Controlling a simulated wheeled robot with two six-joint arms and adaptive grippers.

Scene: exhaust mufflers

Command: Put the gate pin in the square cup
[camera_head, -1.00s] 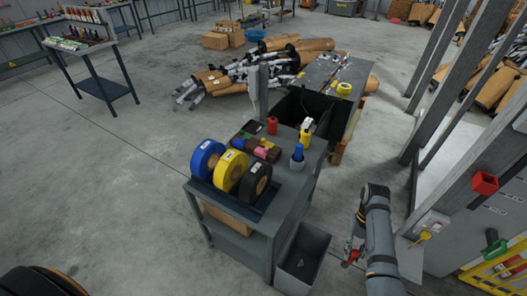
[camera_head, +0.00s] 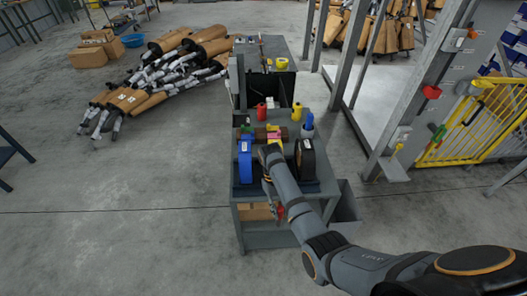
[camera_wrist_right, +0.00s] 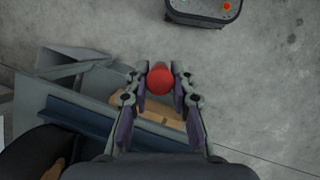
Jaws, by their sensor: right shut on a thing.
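My right gripper (camera_head: 278,211) is in front of the grey cart, low beside its front edge. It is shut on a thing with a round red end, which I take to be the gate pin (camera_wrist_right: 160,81). The red end shows between the fingers in the right wrist view; the rest of the pin is hidden. A small red square box, open at the top as seen earlier, is fixed to the gate post at the right; it looks like the square cup (camera_head: 431,92). The gripper is well apart from it. My left gripper is not in view.
A yellow gate (camera_head: 466,128) is at the right.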

